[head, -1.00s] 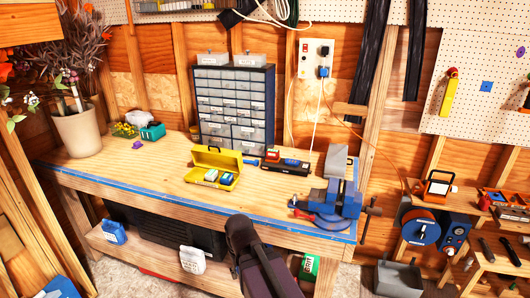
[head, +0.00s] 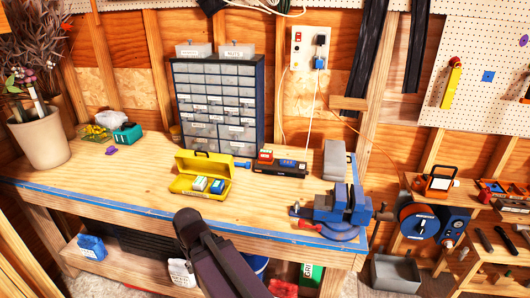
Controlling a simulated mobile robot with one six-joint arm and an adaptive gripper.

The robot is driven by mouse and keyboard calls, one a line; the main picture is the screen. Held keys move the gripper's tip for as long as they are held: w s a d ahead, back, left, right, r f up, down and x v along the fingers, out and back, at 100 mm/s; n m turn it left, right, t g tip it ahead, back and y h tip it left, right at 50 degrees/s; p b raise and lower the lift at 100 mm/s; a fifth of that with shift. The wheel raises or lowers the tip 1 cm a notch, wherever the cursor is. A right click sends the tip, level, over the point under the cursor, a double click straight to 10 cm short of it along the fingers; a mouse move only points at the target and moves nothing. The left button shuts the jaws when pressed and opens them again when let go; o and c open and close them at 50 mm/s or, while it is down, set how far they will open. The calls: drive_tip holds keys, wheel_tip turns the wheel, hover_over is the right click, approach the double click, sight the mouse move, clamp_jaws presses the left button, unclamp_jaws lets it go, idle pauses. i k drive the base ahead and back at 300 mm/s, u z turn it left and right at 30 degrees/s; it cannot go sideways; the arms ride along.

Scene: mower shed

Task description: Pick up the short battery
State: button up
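An open yellow case (head: 184,186) stands on the workbench (head: 130,190) with its lid up. Two small blocks that look like batteries sit upright in it, a white and teal block (head: 200,183) on the left and a white and blue block (head: 217,187) on the right. A red block (head: 265,156) sits on the black charger-like unit (head: 290,166) to the right. I cannot tell from labels which is the short battery. My dark arm rises from the bottom in front of the bench. My gripper's fingers do not show.
A blue vise (head: 345,205) is at the bench's right end, with a grey block (head: 336,160) behind it. A drawer cabinet (head: 218,105) stands at the back, a teal item (head: 127,134) and a plant pot (head: 38,140) on the left. The bench front is mostly clear.

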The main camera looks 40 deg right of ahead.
sight(265, 155)
drive_tip(key=z, duration=0.2)
drive_tip(key=i, duration=0.65)
drive_tip(key=z, duration=0.75)
drive_tip(key=i, duration=0.5)
drive_tip(key=z, duration=0.25)
